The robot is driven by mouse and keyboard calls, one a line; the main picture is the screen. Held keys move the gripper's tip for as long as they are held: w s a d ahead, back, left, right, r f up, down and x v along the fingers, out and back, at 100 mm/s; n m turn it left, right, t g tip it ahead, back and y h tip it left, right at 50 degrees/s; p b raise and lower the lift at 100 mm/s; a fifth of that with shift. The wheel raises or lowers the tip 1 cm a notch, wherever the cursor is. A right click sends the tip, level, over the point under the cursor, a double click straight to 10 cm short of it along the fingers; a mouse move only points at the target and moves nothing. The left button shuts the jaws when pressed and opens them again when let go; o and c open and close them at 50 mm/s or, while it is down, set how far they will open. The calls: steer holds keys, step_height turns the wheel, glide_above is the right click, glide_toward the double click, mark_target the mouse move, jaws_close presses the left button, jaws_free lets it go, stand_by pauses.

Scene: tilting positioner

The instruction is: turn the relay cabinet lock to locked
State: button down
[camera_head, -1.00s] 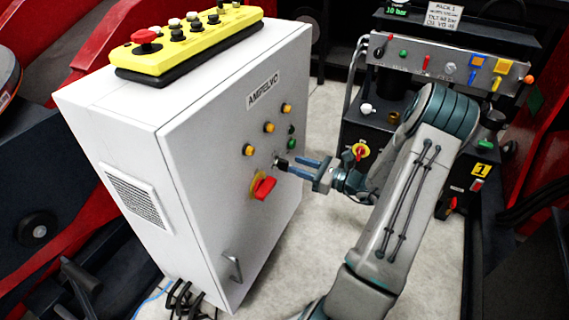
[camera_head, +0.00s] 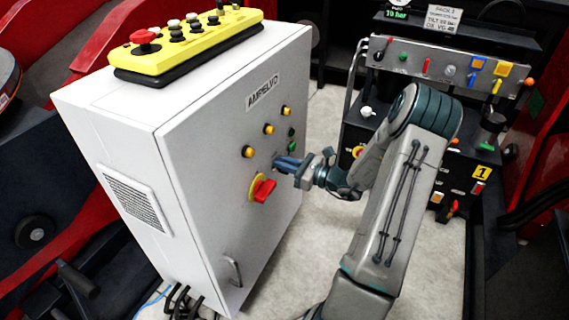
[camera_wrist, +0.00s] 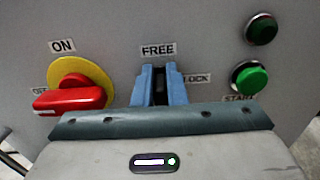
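The relay cabinet (camera_head: 215,150) is a white box with the label AMPELVO on its door. Its lock has a FREE label (camera_wrist: 158,50) above it and a LOCK label (camera_wrist: 196,78) to the upper right. A dark, upright lock key (camera_wrist: 159,88) shows between my blue fingers and lines up with FREE. My gripper (camera_wrist: 160,85) is at the door with its fingers on both sides of the key, close against it. In the head view my gripper (camera_head: 280,164) covers the lock, so the key is hidden there.
A red rotary switch on a yellow disc (camera_wrist: 75,95), by the ON label, sits close to the left of my fingers. A green START button (camera_wrist: 250,77) and a dark green lamp (camera_wrist: 261,29) are to the right. A yellow button box (camera_head: 185,45) lies on the cabinet.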

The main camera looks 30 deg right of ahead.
steer(key=shift+r+m+p, duration=0.15)
steer(key=shift+m+p, duration=0.15)
steer(key=shift+p, duration=0.25)
steer(key=shift+d+p, duration=0.1)
steer(key=shift+p, duration=0.3)
steer(key=m+p, duration=0.2)
steer(key=p, duration=0.1)
steer(key=shift+w+d+r+m, duration=0.1)
steer(key=shift+w+r+m, duration=0.05)
steer(key=shift+m, duration=0.15)
steer(key=m+p, duration=0.3)
steer(key=m, duration=0.2)
steer(key=f+m+p, duration=0.1)
steer(key=m+p, duration=0.2)
steer(key=m, duration=0.1)
steer(key=w+d+f+m+p, duration=0.1)
steer(key=m+p, duration=0.3)
steer(key=m, duration=0.1)
steer(key=shift+d+f+m, duration=0.1)
steer(key=shift+f+m, duration=0.1)
steer(key=shift+m, duration=0.1)
